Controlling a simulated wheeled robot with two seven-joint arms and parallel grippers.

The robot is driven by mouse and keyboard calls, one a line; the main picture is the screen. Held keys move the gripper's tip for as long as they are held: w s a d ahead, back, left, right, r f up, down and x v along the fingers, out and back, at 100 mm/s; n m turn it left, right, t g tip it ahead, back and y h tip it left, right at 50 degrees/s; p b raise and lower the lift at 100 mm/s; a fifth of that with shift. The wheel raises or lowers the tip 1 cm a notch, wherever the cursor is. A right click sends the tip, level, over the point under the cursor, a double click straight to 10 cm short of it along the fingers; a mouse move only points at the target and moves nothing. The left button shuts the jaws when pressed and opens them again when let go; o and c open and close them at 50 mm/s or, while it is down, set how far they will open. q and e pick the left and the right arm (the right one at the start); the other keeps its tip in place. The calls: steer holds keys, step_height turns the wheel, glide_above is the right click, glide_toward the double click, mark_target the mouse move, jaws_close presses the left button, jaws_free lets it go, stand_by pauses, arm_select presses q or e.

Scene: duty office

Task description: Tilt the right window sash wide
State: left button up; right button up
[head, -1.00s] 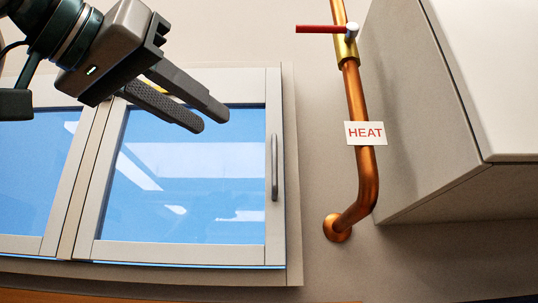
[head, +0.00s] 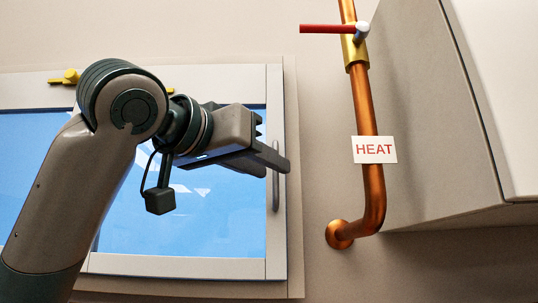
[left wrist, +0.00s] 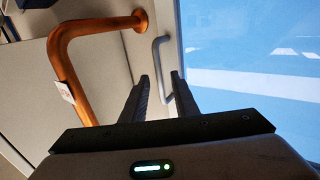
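The right window sash (head: 180,266) has a pale frame around blue glass and looks flush in the window frame. Its grey bar handle (head: 276,190) stands upright on the right stile. My left gripper (head: 277,167) is at the upper part of this handle and hides some of it; my left arm covers the sash's left side. In the left wrist view the gripper (left wrist: 160,76) is open, and the handle (left wrist: 156,56) shows between its two fingers. I cannot tell whether they touch it. My right gripper is not in view.
A yellow lever (head: 65,77) sits on the window's top frame. Right of the window runs a copper pipe (head: 368,195) with a HEAT label (head: 375,150) and a red-handled valve (head: 340,29). A pale cabinet (head: 440,120) stands farther right. The wall between window and pipe is bare.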

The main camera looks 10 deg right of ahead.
arm_select(q)
steer(key=shift+w+d, duration=0.45)
steer(key=shift+d, duration=0.05)
jaws_close()
stand_by(1.3)
